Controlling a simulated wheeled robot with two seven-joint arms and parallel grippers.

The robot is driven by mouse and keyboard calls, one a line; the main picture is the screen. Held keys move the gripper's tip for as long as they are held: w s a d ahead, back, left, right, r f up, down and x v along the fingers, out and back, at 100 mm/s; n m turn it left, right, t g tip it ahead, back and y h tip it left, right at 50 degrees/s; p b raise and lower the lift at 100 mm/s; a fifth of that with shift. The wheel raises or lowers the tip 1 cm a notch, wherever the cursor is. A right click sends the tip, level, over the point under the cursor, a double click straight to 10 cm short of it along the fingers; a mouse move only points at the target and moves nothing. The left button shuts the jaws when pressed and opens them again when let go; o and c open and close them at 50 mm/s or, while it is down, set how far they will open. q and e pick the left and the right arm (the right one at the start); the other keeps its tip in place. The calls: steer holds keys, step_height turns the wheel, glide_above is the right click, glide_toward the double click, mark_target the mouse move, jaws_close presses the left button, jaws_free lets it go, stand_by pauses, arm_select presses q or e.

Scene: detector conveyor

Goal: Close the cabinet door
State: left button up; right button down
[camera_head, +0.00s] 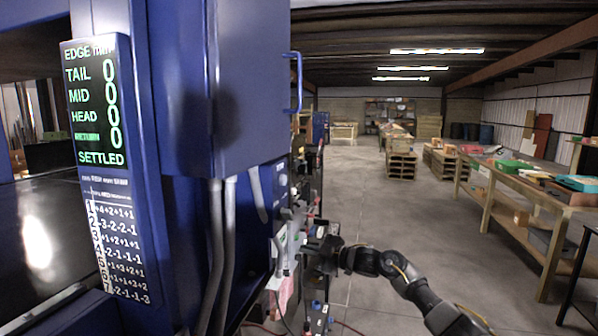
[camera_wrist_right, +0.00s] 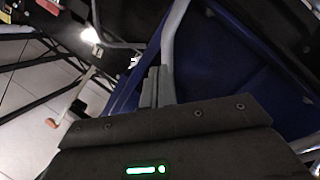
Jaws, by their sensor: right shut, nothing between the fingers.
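A blue cabinet (camera_head: 180,75) stands close at the left in the head view. A blue panel (camera_head: 252,75), which looks like its door, carries a blue bar handle (camera_head: 297,82) on its right edge; how far it stands open I cannot tell. My right gripper (camera_head: 312,246) is below and right of this panel, beside the cabinet's lower side. In the right wrist view the gripper's fingers (camera_wrist_right: 157,86) are shut and empty, close to a grey pipe and a blue surface (camera_wrist_right: 215,60); contact cannot be told. My left gripper is not in view.
A display panel (camera_head: 95,105) reading SETTLED is on the cabinet's left. Grey pipes (camera_head: 222,245) run down below the blue panel. Cluttered equipment (camera_head: 315,215) stands behind my gripper. Workbenches (camera_head: 535,190) line the right; the concrete floor (camera_head: 365,190) between is open.

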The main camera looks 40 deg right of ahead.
steer(key=s+r+n+y, duration=0.2)
steer(key=s+r+n, duration=0.1)
steer(key=r, duration=0.7)
steer(key=s+r+n+y, duration=0.1)
steer(key=s+r+n, duration=0.2)
steer(key=r, duration=0.8)
steer(key=n+y+b, duration=0.1)
steer(key=n, duration=0.4)
glide_toward(287, 141)
steer(key=shift+g, duration=0.4)
steer(key=p+x, duration=0.1)
steer(key=p, duration=0.1)
steer(key=p+x, duration=0.2)
steer(key=r+p+x, duration=0.1)
steer(key=p+x, duration=0.1)
steer(key=shift+w+a+p, duration=0.15)
steer(key=shift+w+p, duration=0.05)
steer(key=shift+p, duration=0.1)
steer(key=shift+w+a+f, duration=0.2)
steer(key=shift+w+a, duration=0.15)
steer(key=shift+w, duration=0.25)
steer(key=shift+d+p, duration=0.1)
steer(key=shift+p, duration=0.2)
